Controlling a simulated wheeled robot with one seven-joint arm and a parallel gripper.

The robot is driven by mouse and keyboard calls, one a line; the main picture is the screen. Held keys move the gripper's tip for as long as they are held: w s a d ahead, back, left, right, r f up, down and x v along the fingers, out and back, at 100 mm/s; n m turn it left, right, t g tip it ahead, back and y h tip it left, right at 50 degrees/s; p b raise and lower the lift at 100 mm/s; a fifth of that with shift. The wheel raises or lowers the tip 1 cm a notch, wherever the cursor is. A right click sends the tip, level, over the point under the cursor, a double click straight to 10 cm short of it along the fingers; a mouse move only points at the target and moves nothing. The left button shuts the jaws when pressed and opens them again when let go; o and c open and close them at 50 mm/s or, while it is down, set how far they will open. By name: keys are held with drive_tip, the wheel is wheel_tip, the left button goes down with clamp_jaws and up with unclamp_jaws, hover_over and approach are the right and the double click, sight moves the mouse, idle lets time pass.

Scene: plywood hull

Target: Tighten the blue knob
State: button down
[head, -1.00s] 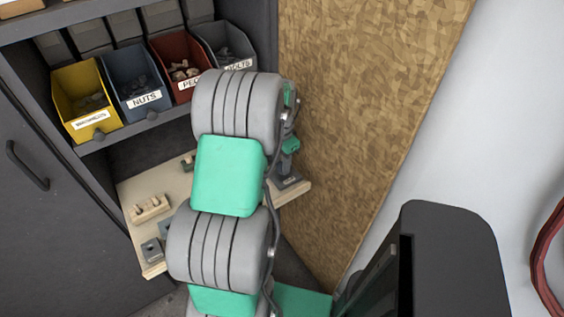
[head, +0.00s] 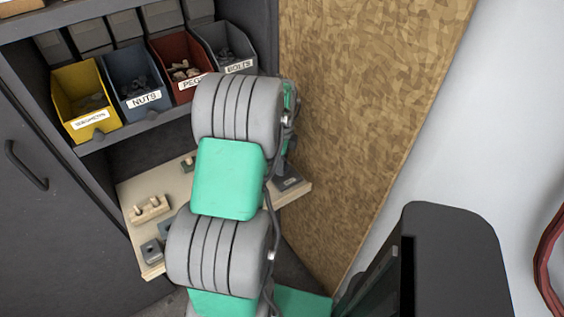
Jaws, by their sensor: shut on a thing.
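The blue knob does not show; my own green and grey arm covers the middle of the wooden work board (head: 135,193). My gripper is hidden behind the arm, so its jaws and anything between them cannot be seen. A dark grey flat fixture (head: 290,184) lies at the right end of the board, partly covered by the arm. A blue-grey piece (head: 168,224) shows only in part at the arm's left edge; I cannot tell what it is.
A wooden block with pegs (head: 151,208) and a grey block with a hole (head: 151,251) stand on the board's left. Above are yellow (head: 88,115), blue (head: 126,70), red (head: 175,60) and grey bins (head: 222,45). A chipboard panel (head: 365,110) rises close on the right.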

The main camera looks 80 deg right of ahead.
drive_tip(key=m, duration=0.4)
drive_tip(key=shift+d+r+m, duration=0.15)
drive_tip(key=shift+d+m, duration=0.05)
drive_tip(key=shift+m, duration=1.7)
drive_tip(key=shift+d+r, duration=0.1)
drive_tip(key=c, duration=1.3)
unclamp_jaws()
drive_tip(key=shift+s, duration=0.1)
drive_tip(key=o, duration=0.4)
drive_tip(key=shift+c, duration=0.2)
wheel_tip(320, 180, up, 8)
drive_tip(key=shift+f+b, duration=0.25)
drive_tip(key=shift+b, duration=0.05)
